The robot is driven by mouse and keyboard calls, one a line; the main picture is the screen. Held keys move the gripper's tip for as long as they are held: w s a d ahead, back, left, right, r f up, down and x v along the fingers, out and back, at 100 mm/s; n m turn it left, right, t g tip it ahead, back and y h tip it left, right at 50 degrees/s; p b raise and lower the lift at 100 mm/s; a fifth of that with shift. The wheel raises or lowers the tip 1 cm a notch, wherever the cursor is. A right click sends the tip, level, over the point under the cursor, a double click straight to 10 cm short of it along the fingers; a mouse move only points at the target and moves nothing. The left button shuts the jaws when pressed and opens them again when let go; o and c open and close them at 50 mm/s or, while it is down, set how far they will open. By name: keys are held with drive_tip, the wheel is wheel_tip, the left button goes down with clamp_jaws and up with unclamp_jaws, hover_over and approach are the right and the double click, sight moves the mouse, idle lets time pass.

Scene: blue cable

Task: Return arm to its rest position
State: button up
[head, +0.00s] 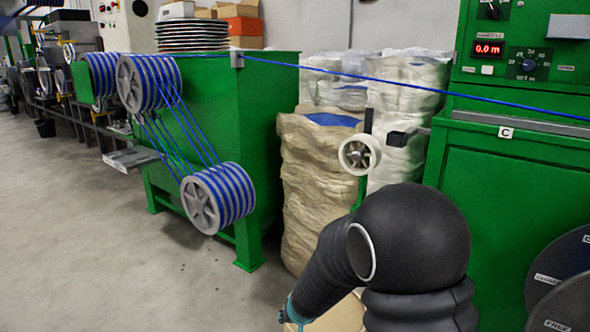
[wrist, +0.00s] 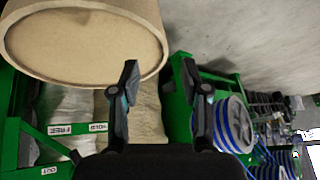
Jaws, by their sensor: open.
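My gripper (wrist: 158,80) shows in the wrist view with its two dark fingers spread apart and nothing between them. In the head view my black arm fills the lower right and bends down to the left; the fingers cannot be made out there. The blue cable (head: 375,77) winds around grey pulleys (head: 204,200) on a green machine (head: 235,110) and runs taut to the right-hand cabinet. In the wrist view a beige round drum-like thing (wrist: 85,38) is close by the left finger, and the cable-wound pulley (wrist: 232,122) is beyond the right finger.
A green cabinet (head: 510,185) with a red display stands at the right, with dark discs (head: 565,270) low in front. Wrapped sacks (head: 318,175) and a small white wheel (head: 360,155) are behind my arm. Grey floor (head: 90,240) is clear at the left.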

drive_tip(key=s+d+r, duration=0.5)
drive_tip(key=s+r, duration=0.2)
drive_tip(key=s, duration=0.2)
drive_tip(key=s+d+r+h, duration=0.1)
drive_tip(key=s+d+r, duration=0.4)
drive_tip(key=s+r, duration=0.3)
drive_tip(key=s+d+r, duration=0.6)
drive_tip(key=s+r, duration=0.2)
drive_tip(key=s, duration=0.3)
drive_tip(key=shift+s+g+h, duration=0.3)
drive_tip(key=shift+s+h, duration=0.1)
